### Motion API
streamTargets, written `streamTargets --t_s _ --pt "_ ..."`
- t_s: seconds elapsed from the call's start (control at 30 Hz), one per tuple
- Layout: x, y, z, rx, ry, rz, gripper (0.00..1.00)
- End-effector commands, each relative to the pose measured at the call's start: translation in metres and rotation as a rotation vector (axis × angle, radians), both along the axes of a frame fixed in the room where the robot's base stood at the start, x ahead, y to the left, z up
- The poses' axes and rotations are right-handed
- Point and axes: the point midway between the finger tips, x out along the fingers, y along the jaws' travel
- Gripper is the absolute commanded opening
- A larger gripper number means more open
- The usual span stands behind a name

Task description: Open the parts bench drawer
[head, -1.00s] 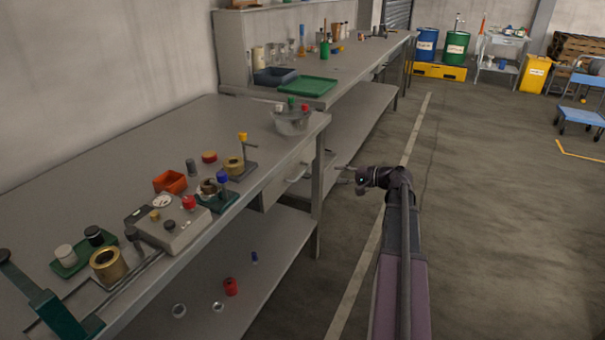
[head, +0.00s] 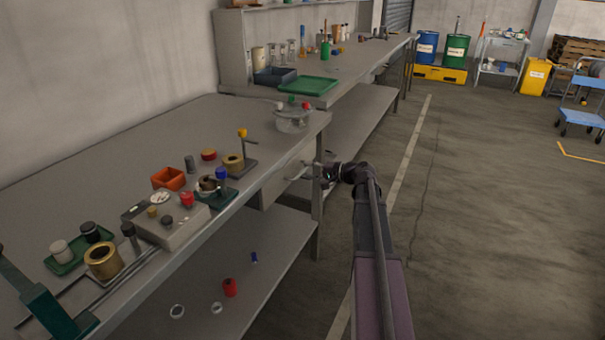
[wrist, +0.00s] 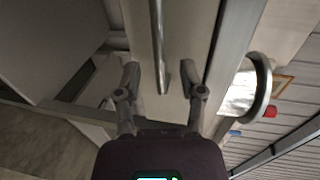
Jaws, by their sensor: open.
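The parts bench drawer (head: 273,190) is under the bench top at its far end, and its front looks flush with the bench. Its pale bar handle (head: 297,177) sticks out from the front. My gripper (head: 318,173) is at the handle's outer side, partly in front of the bench leg. In the wrist view my open gripper (wrist: 164,82) has one finger on each side of the handle bar (wrist: 157,45), with gaps between bar and fingers. I cannot tell how deep the bar sits between them. The drawer front (wrist: 185,30) lies behind the bar.
A lower shelf (head: 260,285) holds a few small pieces. A second bench (head: 365,60) stands beyond.

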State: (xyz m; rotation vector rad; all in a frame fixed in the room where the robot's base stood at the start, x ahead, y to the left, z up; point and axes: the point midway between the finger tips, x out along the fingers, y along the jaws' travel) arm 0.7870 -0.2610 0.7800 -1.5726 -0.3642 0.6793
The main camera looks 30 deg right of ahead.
Motion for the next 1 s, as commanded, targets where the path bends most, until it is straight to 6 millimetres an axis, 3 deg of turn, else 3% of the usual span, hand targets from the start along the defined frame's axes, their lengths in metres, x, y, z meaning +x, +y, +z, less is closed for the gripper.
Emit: streamTargets --t_s 0.2,0.63,0.8,0.97,1.0 --pt "0.015 0.011 -0.005 0.000 0.000 0.000 0.51" --pt "0.019 0.014 -0.005 0.000 0.000 -0.001 0.51" --pt "0.019 0.014 -0.005 0.000 0.000 -0.001 0.01" --pt "0.019 0.014 -0.005 0.000 0.000 -0.001 0.00" --pt "0.017 0.025 -0.005 0.000 0.000 0.003 0.00"
